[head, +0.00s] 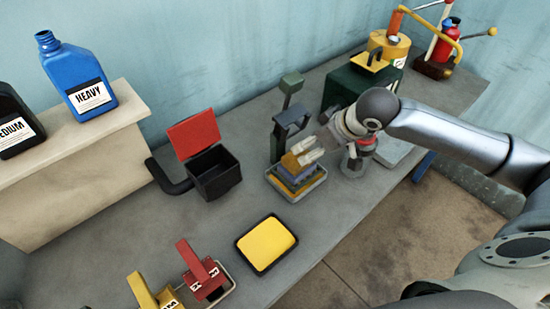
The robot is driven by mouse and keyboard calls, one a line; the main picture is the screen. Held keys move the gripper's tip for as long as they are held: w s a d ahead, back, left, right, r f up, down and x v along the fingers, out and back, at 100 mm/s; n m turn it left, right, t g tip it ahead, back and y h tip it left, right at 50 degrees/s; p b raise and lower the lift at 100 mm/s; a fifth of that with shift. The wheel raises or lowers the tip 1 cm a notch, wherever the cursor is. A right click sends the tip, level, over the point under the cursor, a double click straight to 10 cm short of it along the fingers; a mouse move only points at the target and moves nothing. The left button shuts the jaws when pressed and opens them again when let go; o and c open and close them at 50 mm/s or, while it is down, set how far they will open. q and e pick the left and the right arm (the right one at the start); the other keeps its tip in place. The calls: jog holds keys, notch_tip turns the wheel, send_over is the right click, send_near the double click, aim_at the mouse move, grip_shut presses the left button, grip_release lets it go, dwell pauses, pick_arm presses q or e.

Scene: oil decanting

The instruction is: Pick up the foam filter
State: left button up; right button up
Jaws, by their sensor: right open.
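A stack of small yellow-orange and blue blocks (289,163) sits in a pale shallow tray (309,190) near the middle of the bench. I cannot tell for certain whether the foam filter is part of it. A flat yellow pad or fill (266,243) lies in a black-rimmed tray nearer the front edge. My right gripper (308,151) comes in from the right, with its open fingers pointing left at the top of the yellow-orange block. I cannot tell whether they touch it. My left gripper is out of view.
A black bin with a raised red lid (195,134) stands left of the stack. A dark upright stand (291,120) rises just behind it. Red (200,272) and yellow (153,292) labelled items sit at front left. A blue HEAVY jug (75,78) stands on a ledge.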

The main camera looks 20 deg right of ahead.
aim_at(299, 157)
jog(key=x, duration=0.5)
jog(key=shift+s+d+f+p, duration=0.15)
jog(key=shift+d+p, duration=0.05)
jog(key=shift+p, duration=0.2)
jog(key=p+x, duration=0.1)
jog(key=x, duration=0.3)
jog(key=shift+d, duration=0.2)
jog(key=shift+w+f, duration=0.3)
jog(key=shift+f, duration=0.1)
jog(key=c, duration=1.2)
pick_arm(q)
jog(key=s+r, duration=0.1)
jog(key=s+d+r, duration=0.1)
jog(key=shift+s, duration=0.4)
